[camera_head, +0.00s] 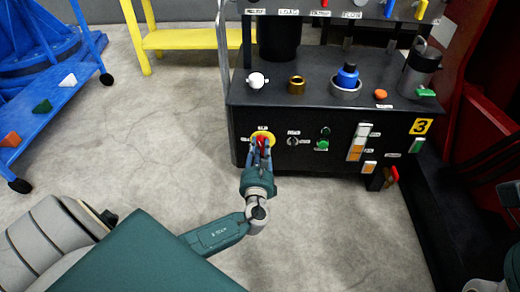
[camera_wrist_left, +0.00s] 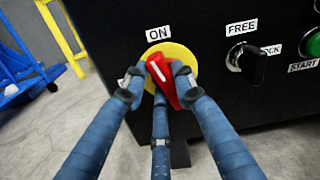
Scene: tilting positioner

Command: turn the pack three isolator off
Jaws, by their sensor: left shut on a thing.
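The pack three isolator is a red handle (camera_head: 262,141) on a yellow disc (camera_head: 266,136), low on the left of the black pack's front. In the left wrist view the red handle (camera_wrist_left: 163,82) stands on the yellow disc (camera_wrist_left: 184,56), under an ON label (camera_wrist_left: 158,33). The handle leans, its white-marked end up and left, near the ON label. My left gripper (camera_head: 261,150) is shut on the handle, with fingers on both sides and one below it in the left wrist view (camera_wrist_left: 157,87).
Right of the isolator are a black FREE/LOCK selector (camera_wrist_left: 248,62) and a green START button (camera_head: 322,145). A yellow 3 plate (camera_head: 421,126) marks the pack. A blue cart (camera_head: 50,113) stands left and a yellow bench (camera_head: 185,40) behind. Floor in front is clear.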

